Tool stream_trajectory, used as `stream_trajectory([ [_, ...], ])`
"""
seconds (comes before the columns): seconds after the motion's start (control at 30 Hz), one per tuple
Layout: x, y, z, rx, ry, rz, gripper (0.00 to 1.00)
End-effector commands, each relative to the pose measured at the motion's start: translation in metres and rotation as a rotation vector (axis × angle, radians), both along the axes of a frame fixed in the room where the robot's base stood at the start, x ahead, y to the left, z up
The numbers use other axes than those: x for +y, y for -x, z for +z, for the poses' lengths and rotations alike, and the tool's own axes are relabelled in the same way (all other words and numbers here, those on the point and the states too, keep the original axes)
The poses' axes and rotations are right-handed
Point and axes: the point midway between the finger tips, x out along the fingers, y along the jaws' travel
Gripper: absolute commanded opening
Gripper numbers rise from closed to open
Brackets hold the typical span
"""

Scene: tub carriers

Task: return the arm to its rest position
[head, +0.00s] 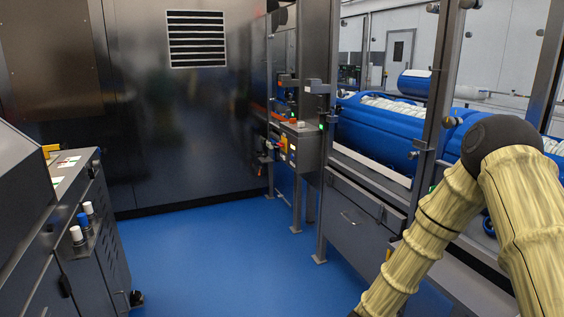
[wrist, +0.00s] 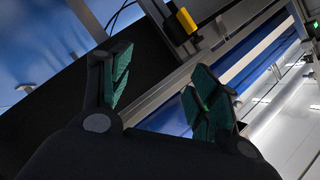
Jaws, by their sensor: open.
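My arm, in a pale yellow ribbed cover, reaches up and bends at the right of the head view. My gripper is outside the head view. In the wrist view my gripper (wrist: 160,92) is open, its two fingers with green pads standing well apart. Nothing shows between the fingers. Behind them are a dark panel, a metal frame and a blue band, seen tilted. I cannot tell how far the gripper is from these.
A metal-framed station with blue tubs (head: 378,128) of white items stands at the right, close to my arm. A control box (head: 303,146) is on its post. A dark cabinet (head: 88,225) with small bottles (head: 83,218) is at the left. The blue floor (head: 215,260) between is clear.

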Motion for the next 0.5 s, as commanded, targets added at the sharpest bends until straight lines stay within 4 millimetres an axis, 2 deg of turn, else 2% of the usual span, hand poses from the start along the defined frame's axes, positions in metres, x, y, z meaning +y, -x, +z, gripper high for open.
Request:
stream_trajectory([
  [0.03,0.009,0.015,-0.026,0.085,0.017,0.067,0.61],
  [0.2,0.038,0.070,-0.100,0.352,0.069,0.299,0.61],
  [0.37,0.060,0.135,-0.158,0.592,0.110,0.515,0.61],
  [0.5,0.075,0.202,-0.198,0.793,0.139,0.707,0.61],
])
